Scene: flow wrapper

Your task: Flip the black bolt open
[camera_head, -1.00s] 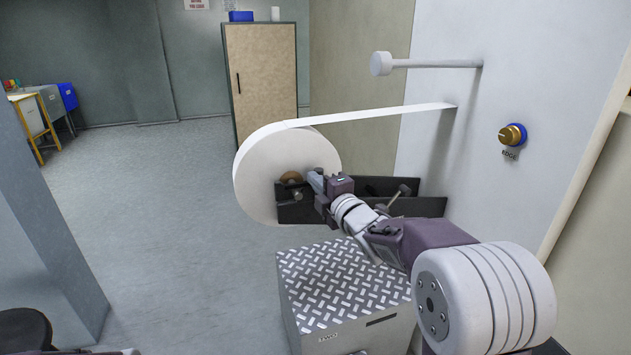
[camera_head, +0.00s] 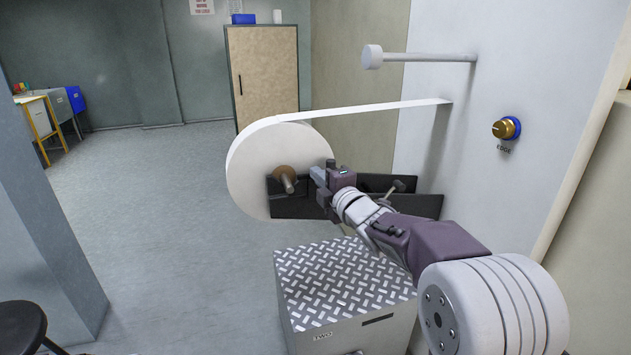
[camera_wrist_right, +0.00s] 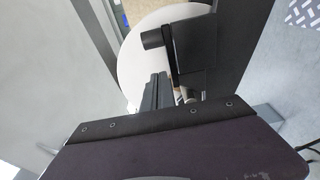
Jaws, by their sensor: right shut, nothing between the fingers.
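A white film roll (camera_head: 262,160) sits on a spindle with a brown hub (camera_head: 284,174), carried by black support arms (camera_head: 425,205). A small dark knob or lever (camera_head: 398,186) sticks up at these arms, partly behind my wrist; I cannot tell if it is the bolt. My right gripper (camera_head: 317,174) is at the right edge of the roll, in front of the arms, shut and empty. My left gripper is not in view.
The white machine wall (camera_head: 470,130) stands on the right with a brass knob (camera_head: 503,130) and a roller bar (camera_head: 425,57). A film strip (camera_head: 370,107) runs to the wall. A box with a tread-plate top (camera_head: 340,280) stands below. Floor at left is open.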

